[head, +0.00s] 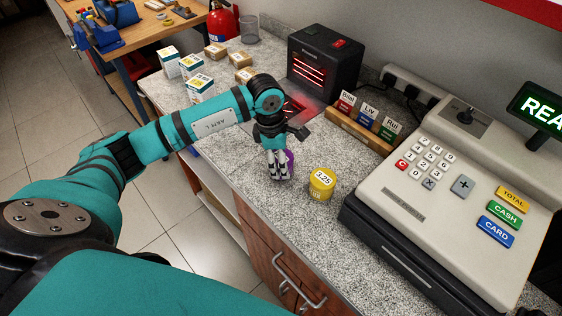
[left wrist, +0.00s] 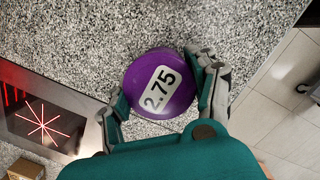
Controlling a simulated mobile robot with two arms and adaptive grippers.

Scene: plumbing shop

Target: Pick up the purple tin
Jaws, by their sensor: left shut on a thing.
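The purple tin (left wrist: 178,103) shows its round top with a white label reading 2.75 in the left wrist view. In the head view only a purple part of it (head: 290,158) shows beside the fingers of my left gripper (head: 278,172). In the left wrist view my left gripper (left wrist: 163,82) has a finger on each side of the tin and is shut on it. The tin is upright at the counter; I cannot tell whether its base touches the surface. My right gripper is not in view.
A yellow tin (head: 321,184) stands just right of the gripper. The cash register (head: 430,190) fills the right. The speckled counter (head: 255,205) is clear in front.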

